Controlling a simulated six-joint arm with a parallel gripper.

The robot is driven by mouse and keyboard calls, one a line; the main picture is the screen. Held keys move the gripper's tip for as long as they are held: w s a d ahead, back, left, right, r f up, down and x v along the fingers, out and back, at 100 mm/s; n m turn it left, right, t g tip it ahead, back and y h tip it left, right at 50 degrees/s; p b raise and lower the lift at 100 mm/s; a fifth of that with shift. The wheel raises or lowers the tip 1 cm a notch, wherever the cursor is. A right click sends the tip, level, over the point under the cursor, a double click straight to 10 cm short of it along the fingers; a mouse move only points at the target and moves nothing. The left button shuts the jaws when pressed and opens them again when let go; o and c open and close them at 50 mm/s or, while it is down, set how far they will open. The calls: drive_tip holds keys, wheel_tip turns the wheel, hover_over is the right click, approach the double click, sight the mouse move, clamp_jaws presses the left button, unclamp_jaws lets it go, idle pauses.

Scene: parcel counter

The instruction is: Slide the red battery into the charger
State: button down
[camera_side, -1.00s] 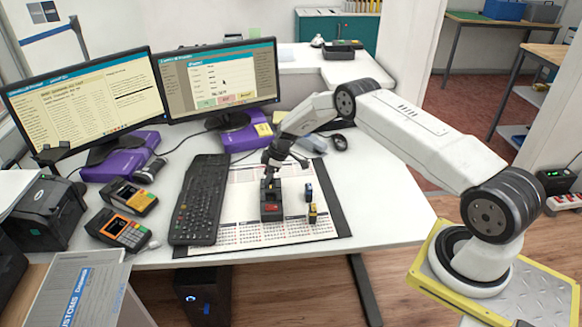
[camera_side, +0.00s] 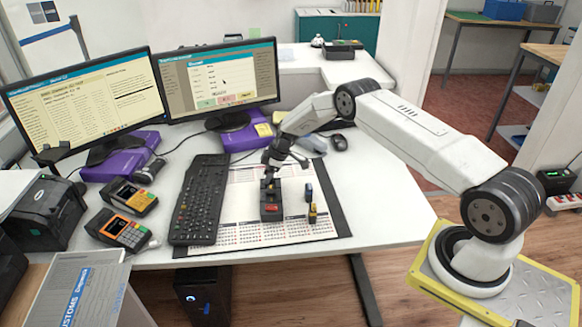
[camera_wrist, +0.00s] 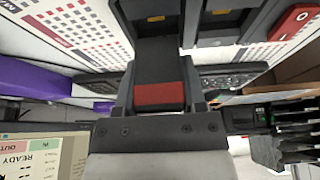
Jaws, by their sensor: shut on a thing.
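The charger (camera_side: 271,212) is a dark block with a red switch on its front, standing on the calendar mat. In the wrist view the charger (camera_wrist: 240,28) fills the top, with its red switch at the right. My gripper (camera_side: 270,178) is directly above the back part of the charger, pointing down. In the wrist view it is shut on the red battery (camera_wrist: 160,95), a dark block with a red band, held between the two fingers. The battery's far end reaches the charger's dark body; I cannot tell how deep it sits in a slot.
A blue-marked battery (camera_side: 309,193) and a yellow-marked battery (camera_side: 313,213) stand on the mat (camera_side: 300,230) right of the charger. A black keyboard (camera_side: 200,200) lies close on the left. The counter's right side is clear.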

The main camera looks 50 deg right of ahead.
drive_tip(key=shift+f, duration=0.9)
idle(0.4)
drive_tip(key=shift+c, duration=0.4)
unclamp_jaws()
drive_tip(key=shift+v, duration=3.85)
drive_tip(key=shift+r, duration=0.15)
